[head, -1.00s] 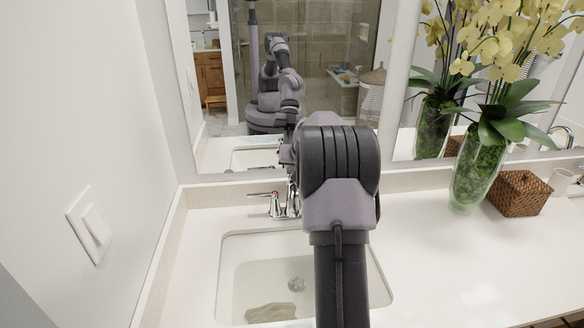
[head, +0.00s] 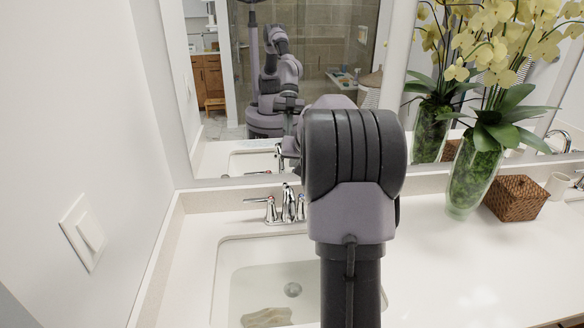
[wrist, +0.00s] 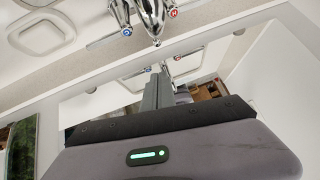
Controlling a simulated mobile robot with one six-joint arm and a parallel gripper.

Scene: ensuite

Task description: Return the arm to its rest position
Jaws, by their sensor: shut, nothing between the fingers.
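My arm (head: 352,200) rises in front of the sink in the head view, with its dark rounded joint nearest the camera. The arm hides my gripper there. In the wrist view my gripper (wrist: 164,72) shows its grey fingers together, shut and empty. The fingers point towards the mirror and the chrome faucet (wrist: 148,18), which appears above them in the picture. No contact with the faucet is visible. The mirror (head: 330,60) reflects my raised, bent arm.
The sink (head: 225,290) with a pale cloth-like item (head: 267,318) lies below the arm. The faucet (head: 287,203) stands behind it. A wall with a switch plate (head: 83,232) is on the left. A glass vase (head: 474,180) and a woven box (head: 516,198) stand right. The counter (head: 450,270) is clear between.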

